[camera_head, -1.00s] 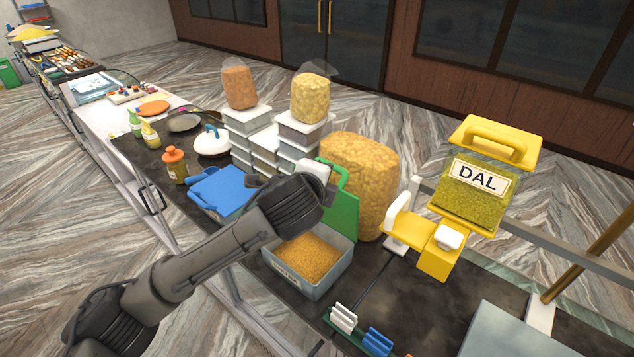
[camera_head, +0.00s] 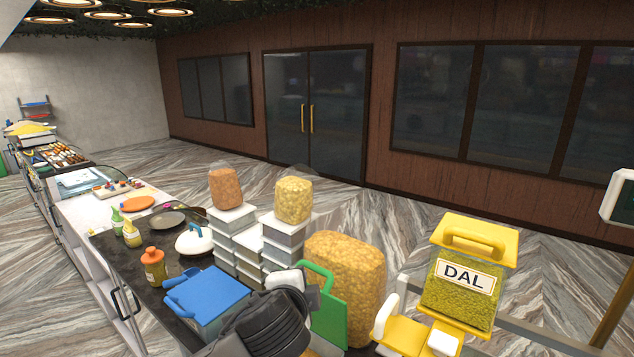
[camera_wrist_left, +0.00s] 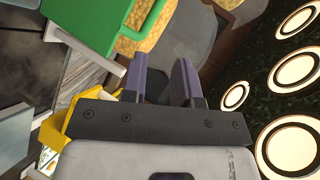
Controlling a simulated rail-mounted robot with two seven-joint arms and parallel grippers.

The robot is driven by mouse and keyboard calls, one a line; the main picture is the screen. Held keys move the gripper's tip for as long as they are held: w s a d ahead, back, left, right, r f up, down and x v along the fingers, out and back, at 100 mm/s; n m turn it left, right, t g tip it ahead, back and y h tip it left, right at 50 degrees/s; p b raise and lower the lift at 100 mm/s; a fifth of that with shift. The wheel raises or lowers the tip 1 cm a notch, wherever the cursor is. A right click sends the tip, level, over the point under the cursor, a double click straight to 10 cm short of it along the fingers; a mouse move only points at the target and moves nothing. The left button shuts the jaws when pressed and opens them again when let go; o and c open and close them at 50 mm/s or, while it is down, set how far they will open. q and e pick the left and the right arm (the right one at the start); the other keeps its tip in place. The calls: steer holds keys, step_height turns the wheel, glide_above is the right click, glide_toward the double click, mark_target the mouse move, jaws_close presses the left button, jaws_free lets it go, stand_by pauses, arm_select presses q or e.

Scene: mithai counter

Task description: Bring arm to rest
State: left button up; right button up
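My left arm (camera_head: 262,328) comes in at the bottom middle of the head view, in front of the counter. Its forearm is out of frame. In the left wrist view, the two dark fingers of my left gripper (camera_wrist_left: 160,78) stand apart with nothing held between them. In the head view, the fingers are hidden. A green handled board (camera_head: 328,308) stands close behind the wrist; a green piece (camera_wrist_left: 85,18) also shows near the fingers in the left wrist view.
A yellow DAL dispenser (camera_head: 460,285) stands at right. A large bag of yellow snacks (camera_head: 345,275) is behind the green board. A blue-lidded box (camera_head: 208,300), an orange-capped bottle (camera_head: 153,268) and stacked containers (camera_head: 232,240) stand left of it. Open floor lies behind the counter.

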arm_select(q)
steer(key=s+a+r+n+t+h, duration=0.1)
steer(key=s+a+r+n+t, duration=0.25)
steer(key=s+r+n, duration=0.45)
steer(key=s+a+f+n+g+y, duration=0.15)
steer(key=s+a+f, duration=0.3)
steer(key=f, duration=0.45)
steer(key=s+a+f+n+g, duration=0.3)
steer(key=s+a+f, duration=0.15)
steer(key=f, duration=0.45)
steer(key=s+a+f+n+g+y, duration=0.15)
steer(key=s+a+f, duration=0.3)
steer(key=f, duration=0.55)
steer(key=s+a+f+n+g+p, duration=0.1)
steer(key=s+f+g, duration=0.6)
steer(key=s+f, duration=1)
steer(key=s, duration=0.4)
